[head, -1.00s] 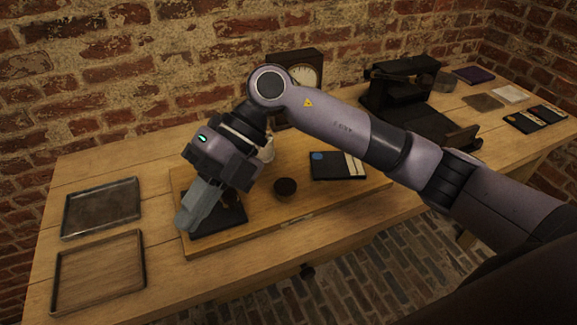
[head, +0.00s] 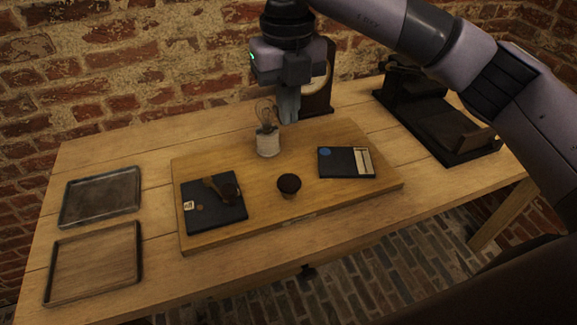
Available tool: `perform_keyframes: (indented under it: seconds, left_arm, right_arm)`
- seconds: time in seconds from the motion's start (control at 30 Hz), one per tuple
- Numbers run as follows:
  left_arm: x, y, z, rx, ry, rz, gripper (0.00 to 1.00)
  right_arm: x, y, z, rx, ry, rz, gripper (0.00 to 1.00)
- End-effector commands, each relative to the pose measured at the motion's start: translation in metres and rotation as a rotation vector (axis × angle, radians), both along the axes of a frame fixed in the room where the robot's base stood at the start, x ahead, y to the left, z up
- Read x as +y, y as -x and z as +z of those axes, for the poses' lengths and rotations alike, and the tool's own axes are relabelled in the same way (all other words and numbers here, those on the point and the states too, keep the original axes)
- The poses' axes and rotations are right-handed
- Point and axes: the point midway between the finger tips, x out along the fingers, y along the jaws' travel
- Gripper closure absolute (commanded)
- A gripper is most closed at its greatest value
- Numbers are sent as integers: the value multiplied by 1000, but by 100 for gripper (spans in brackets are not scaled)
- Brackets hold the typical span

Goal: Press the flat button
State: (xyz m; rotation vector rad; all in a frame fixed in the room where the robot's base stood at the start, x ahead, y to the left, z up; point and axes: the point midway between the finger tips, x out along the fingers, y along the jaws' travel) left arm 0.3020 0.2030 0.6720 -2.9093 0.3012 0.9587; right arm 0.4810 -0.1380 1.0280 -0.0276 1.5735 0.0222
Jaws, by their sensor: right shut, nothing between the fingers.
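A dark flat plate (head: 346,172) with a blue disc (head: 326,153) and pale strips lies at the right of a raised wooden board (head: 240,238). The blue disc looks flat. A black plate (head: 208,216) with a brown lever and dark knob (head: 229,190) lies at the board's left. A round dark-topped button (head: 289,184) stands between the plates. I cannot tell for certain which of these is the flat button. My right gripper (head: 288,117) is shut and empty, pointing down above the board's back edge, apart from all these parts. My left gripper is out of view.
A bulb on a white base (head: 268,143) stands on the board just left of my right gripper. A clock (head: 318,95) stands behind it. Two trays (head: 137,250) (head: 62,212) lie at the left. A dark machine (head: 452,135) stands at the right.

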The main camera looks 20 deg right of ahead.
Motion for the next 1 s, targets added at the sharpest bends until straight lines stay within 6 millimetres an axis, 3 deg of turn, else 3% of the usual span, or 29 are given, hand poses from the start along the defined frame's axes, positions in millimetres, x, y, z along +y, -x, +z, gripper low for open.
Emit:
perform_keyframes:
  seconds: [0.23, 0.7, 1.0]
  left_arm:
    - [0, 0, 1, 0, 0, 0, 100]
    - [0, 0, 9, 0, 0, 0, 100]
    - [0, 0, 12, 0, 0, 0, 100]
  right_arm:
    - [0, 0, -17, 4, 0, 1, 100]
    - [0, 2, -111, 6, -2, 1, 100]
    - [1, 1, -139, 2, -2, 3, 100]
